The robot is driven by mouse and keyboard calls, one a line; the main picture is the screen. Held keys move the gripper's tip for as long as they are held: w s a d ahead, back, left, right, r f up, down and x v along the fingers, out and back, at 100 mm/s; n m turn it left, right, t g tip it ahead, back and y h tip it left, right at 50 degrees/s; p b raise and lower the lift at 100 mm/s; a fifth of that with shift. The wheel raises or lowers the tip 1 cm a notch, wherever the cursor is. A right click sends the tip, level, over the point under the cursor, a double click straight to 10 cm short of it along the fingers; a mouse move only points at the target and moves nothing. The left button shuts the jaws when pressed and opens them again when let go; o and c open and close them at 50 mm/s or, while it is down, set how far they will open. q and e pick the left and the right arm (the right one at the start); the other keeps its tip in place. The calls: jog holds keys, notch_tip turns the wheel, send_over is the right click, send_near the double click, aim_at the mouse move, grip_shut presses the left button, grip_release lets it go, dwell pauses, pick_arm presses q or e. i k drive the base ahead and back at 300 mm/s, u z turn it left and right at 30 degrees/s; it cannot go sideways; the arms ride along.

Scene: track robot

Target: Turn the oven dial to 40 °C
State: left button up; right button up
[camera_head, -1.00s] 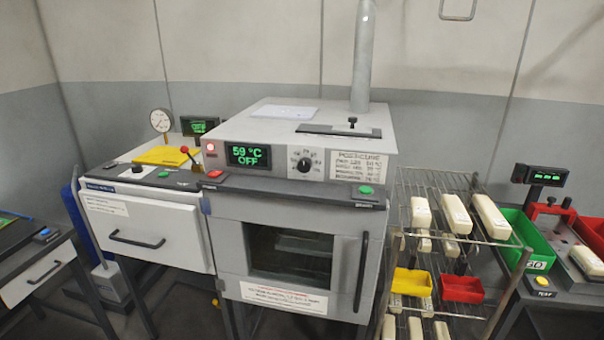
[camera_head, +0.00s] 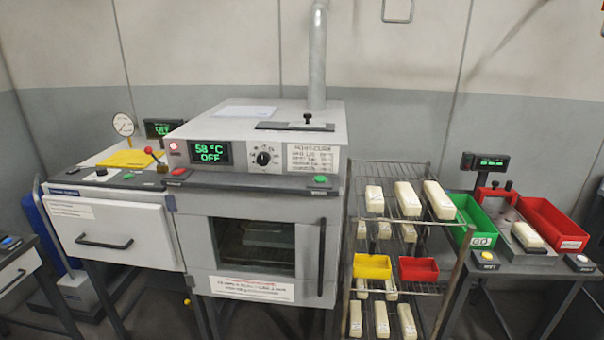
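The oven (camera_head: 250,212) stands in the middle of the view with its door closed. Its black dial (camera_head: 263,158) sits on the white front panel, right of the display; its setting is too small to read. The green display (camera_head: 211,153) reads 58 °C and OFF. A red light (camera_head: 173,147) shows left of the display, with a red button (camera_head: 179,172) below it. A green button (camera_head: 320,179) is at the right of the ledge. Neither of my grippers is in view.
A wire rack (camera_head: 446,262) with cream blocks and red and yellow bins stands right of the oven. A table with a green bin (camera_head: 470,217) and a red bin (camera_head: 553,222) is farther right. A drawer cabinet (camera_head: 117,235) stands left of the oven.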

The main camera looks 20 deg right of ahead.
aim_at(263, 157)
jog(key=z, duration=0.4)
jog(key=k, duration=0.95)
jog(key=u, duration=0.15)
jog(key=i, duration=1.5)
jog(key=z, duration=0.75)
